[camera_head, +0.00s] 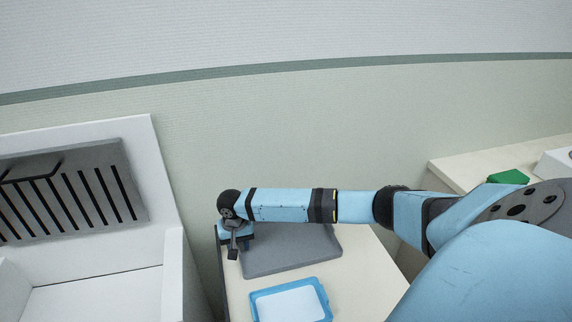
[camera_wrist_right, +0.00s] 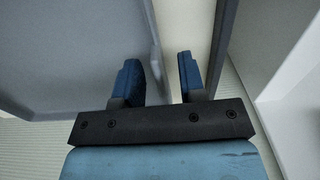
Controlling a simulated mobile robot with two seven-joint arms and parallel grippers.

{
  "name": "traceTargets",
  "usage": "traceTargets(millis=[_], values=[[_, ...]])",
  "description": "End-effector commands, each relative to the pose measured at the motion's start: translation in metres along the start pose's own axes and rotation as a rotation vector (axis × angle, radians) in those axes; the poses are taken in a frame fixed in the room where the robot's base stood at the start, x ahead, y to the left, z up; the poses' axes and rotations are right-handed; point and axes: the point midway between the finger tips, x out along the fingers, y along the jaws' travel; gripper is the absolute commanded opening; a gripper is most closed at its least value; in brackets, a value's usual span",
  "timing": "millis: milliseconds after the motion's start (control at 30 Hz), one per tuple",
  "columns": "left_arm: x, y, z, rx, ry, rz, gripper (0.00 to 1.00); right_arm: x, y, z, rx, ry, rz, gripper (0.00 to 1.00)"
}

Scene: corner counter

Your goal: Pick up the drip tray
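A flat dark grey tray (camera_head: 290,252), which looks like the drip tray, lies on the cream counter. My right arm reaches across above it from the right and hides part of its far side. My right gripper (camera_head: 234,248) is at the tray's left edge, fingers pointing down. In the right wrist view, the grey tray (camera_wrist_right: 75,50) fills the left side. The right gripper (camera_wrist_right: 161,75) is open there, with the tray's rim showing between its two blue fingers. Whether either finger touches the rim cannot be told. My left gripper is not in view.
A blue-rimmed tray with a pale inside (camera_head: 320,293) lies in front of the grey tray. A white housing with a slotted grey panel (camera_head: 75,190) stands left of the counter (camera_head: 360,285). A green object (camera_head: 508,177) sits on another counter at right.

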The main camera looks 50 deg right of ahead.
Motion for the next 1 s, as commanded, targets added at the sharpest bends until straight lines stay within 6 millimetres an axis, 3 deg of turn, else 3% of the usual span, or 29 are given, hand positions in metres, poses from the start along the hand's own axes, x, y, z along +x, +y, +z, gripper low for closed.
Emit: traceTargets(millis=[33,167,200,667,867,1000], values=[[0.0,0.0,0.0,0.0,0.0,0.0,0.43,0.0,0.0,0.0,0.0,0.0,0.0,0.33],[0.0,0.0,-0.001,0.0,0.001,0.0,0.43,0.0,0.0,0.0,0.0,0.0,0.0,0.03],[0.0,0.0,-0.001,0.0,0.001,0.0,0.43,0.0,0.0,0.0,0.0,0.0,0.0,0.0],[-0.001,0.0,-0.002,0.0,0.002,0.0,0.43,-0.006,0.0,0.0,0.001,0.0,0.0,0.0],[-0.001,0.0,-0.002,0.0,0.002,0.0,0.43,-0.031,0.0,-0.001,0.001,0.002,-0.002,0.0],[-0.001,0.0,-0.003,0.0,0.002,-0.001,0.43,-0.065,0.0,-0.001,0.0,0.004,-0.003,0.0]])
